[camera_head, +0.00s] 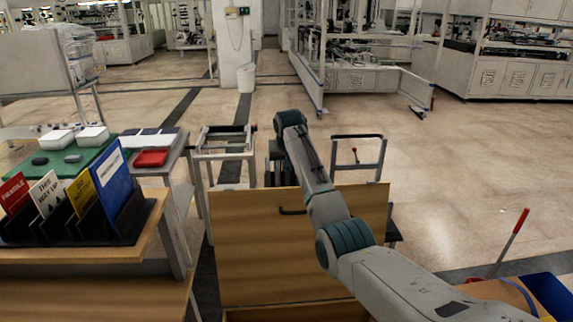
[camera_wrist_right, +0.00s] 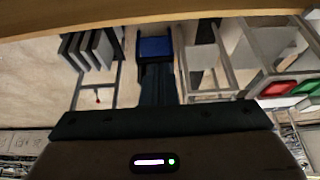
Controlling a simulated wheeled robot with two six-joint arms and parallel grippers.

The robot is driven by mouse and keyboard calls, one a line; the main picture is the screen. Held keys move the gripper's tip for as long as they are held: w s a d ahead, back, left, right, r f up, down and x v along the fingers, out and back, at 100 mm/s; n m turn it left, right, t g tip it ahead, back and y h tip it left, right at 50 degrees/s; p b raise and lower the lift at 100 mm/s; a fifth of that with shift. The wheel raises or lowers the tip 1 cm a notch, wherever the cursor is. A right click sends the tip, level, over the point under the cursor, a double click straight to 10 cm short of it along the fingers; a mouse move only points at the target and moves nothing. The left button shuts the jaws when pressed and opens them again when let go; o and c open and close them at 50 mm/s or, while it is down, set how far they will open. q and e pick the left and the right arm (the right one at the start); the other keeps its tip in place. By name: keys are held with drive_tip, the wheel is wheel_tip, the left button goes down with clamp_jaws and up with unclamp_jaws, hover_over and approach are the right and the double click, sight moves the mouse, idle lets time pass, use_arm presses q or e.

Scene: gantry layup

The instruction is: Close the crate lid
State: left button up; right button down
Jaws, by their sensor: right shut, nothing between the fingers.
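The crate lid (camera_head: 245,245) is a light wooden panel with a dark handle (camera_head: 293,211). It stands raised and nearly upright at the centre of the head view. A wooden edge of the crate (camera_head: 300,313) shows below it, and the rest of the crate is out of view. My right arm reaches over the lid's top edge. My right gripper (camera_head: 274,168) hangs on the lid's far side, partly hidden by the panel. In the right wrist view the fingers (camera_wrist_right: 158,75) are shut and empty, with a wooden strip across the top. Contact with the lid cannot be told. My left gripper is not in view.
A bench (camera_head: 150,240) at left holds a rack of coloured signs (camera_head: 75,210). Behind it are a green mat (camera_head: 60,160) and a red tray (camera_head: 152,158). Metal frames (camera_head: 225,150) stand beyond the lid. A blue bin (camera_head: 548,293) is at lower right.

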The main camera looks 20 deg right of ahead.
drive_tip(key=f+p, duration=0.1)
drive_tip(key=f, duration=0.1)
drive_tip(key=f+p, duration=0.1)
drive_tip(key=f, duration=0.1)
drive_tip(key=w+f+p, duration=0.1)
drive_tip(key=f+p, duration=0.1)
drive_tip(key=shift+d, duration=0.2)
use_arm(q)
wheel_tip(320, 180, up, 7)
drive_tip(key=p, duration=0.2)
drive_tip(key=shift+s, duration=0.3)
use_arm(e)
drive_tip(key=shift+s+a+r, duration=0.1)
drive_tip(key=shift+s+a, duration=0.05)
drive_tip(key=shift+s, duration=0.35)
drive_tip(key=shift+s+a+r, duration=0.1)
drive_tip(key=shift+s+a, duration=0.05)
drive_tip(key=shift+s, duration=0.35)
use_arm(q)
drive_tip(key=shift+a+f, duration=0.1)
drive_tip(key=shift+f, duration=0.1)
use_arm(e)
drive_tip(key=shift+f, duration=0.15)
